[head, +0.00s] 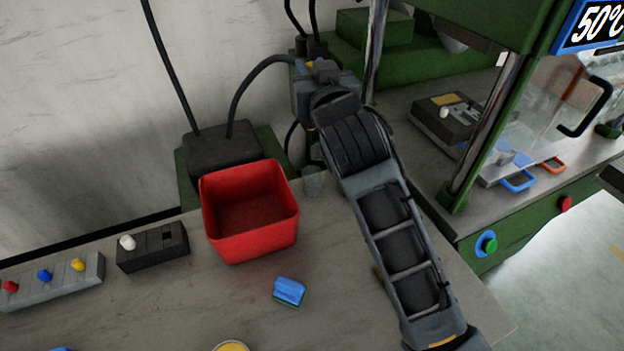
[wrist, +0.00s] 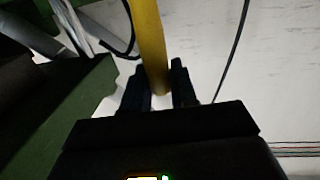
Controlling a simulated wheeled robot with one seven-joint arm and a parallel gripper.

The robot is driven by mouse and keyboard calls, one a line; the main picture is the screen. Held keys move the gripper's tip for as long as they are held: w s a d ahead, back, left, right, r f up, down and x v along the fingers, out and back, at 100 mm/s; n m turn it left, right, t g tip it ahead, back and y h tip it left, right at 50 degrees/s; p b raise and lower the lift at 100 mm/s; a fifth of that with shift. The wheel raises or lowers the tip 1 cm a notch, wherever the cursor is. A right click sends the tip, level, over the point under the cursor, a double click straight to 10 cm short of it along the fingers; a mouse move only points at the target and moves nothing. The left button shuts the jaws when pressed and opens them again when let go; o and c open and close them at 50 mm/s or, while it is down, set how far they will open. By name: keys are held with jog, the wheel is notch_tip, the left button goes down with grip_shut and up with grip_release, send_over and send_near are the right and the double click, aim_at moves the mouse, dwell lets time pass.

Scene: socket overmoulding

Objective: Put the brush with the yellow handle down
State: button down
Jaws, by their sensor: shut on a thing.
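The brush's yellow handle (wrist: 148,40) shows in the wrist view. It runs from the top edge down between the two dark fingers of my gripper (wrist: 159,85), which are shut on it. The brush's head is not visible in the wrist view. In the head view my arm reaches to the back of the bench, and my gripper is too small and partly hidden there to make out clearly. A small grey cup (head: 313,182) stands on the bench below the arm's end, right of the red bin.
A red bin (head: 250,245) stands on the bench (head: 190,300). A blue sponge-like block (head: 289,291) lies in front of it. Control boxes (head: 152,247) are at left. A green press (head: 515,235) stands at right. Cables hang behind. The front bench is mostly clear.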

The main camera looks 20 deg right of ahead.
aim_at(312, 129)
notch_tip(312, 129, down, 13)
jog(key=shift+r+b, duration=0.2)
jog(key=shift+b, duration=0.2)
jog(key=shift+f+b, duration=0.85)
jog(key=shift+f, duration=1.6)
jog(key=shift+f, duration=0.15)
jog(key=c, duration=0.9)
grip_release()
jog(key=shift+s+a+f+b, duration=0.1)
jog(key=shift+s+a+b, duration=0.35)
jog(key=shift+s, duration=1.55)
jog(key=shift+s+a+f+b, duration=0.1)
jog(key=shift+s+b, duration=0.6)
jog(key=shift+s, duration=1.25)
jog(key=shift+s+a+f+b, duration=0.1)
jog(key=shift+s+a+b, duration=0.35)
jog(key=shift+s, duration=1.55)
jog(key=shift+d+r, duration=0.1)
jog(key=shift+d, duration=0.05)
